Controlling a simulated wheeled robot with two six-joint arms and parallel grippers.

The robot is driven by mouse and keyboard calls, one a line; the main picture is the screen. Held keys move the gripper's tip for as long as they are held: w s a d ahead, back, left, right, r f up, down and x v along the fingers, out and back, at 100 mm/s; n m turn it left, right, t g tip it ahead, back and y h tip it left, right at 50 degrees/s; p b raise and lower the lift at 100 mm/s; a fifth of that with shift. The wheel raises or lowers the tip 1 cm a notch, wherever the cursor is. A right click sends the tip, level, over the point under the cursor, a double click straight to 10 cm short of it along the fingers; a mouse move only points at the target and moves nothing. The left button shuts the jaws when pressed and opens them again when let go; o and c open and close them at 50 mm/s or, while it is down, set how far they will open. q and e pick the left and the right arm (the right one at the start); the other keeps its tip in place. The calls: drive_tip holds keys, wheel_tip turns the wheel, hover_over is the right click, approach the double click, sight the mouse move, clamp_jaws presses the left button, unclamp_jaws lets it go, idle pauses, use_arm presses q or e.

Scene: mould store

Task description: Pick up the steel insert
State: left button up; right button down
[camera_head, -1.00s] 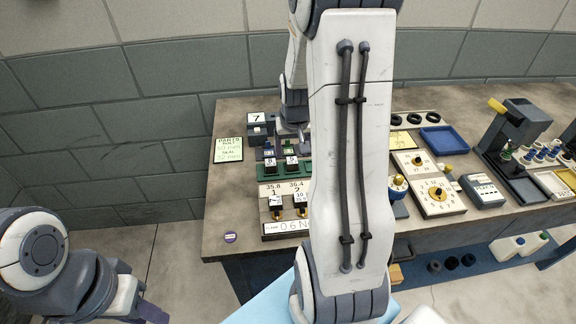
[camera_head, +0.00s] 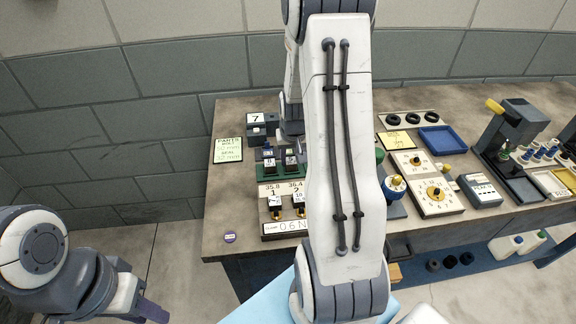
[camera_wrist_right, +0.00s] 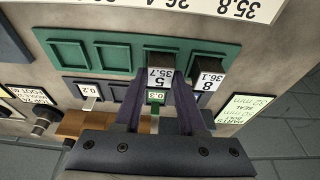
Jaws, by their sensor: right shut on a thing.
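A dark block labelled 5 and 35.7 (camera_wrist_right: 160,66), which I take to be the steel insert, is at the green tray (camera_wrist_right: 113,58) in the right wrist view. My right gripper (camera_wrist_right: 158,88) has its two purple fingers on either side of this block, shut on it. Whether it is clear of the tray I cannot tell. A second dark block labelled 8 and 36.1 (camera_wrist_right: 207,70) stands beside it in the tray. In the head view my right gripper is hidden behind its own arm. My left gripper (camera_head: 152,311) is at the lower left, off the bench; its opening is unclear.
Blocks labelled 1 (camera_head: 275,205) and 2 (camera_head: 298,203) stand in front of the green tray. A block marked 7 (camera_head: 257,122) is behind it. A blue tray (camera_head: 442,139) and a dial plate (camera_head: 436,198) lie to the right. The bench's front left corner is mostly clear.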

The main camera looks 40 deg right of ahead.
sight(294, 162)
drive_tip(key=shift+r, duration=0.5)
drive_tip(key=r, duration=0.3)
drive_tip(key=shift+s+d+r+b, duration=0.25)
drive_tip(key=shift+s+r+b, duration=0.05)
drive_tip(key=shift+s+r, duration=0.05)
drive_tip(key=s+d+r+b, duration=0.1)
drive_tip(key=s+d+r, duration=0.4)
drive_tip(key=s, duration=0.4)
drive_tip(key=shift+s+r, duration=0.3)
drive_tip(key=shift+r, duration=0.4)
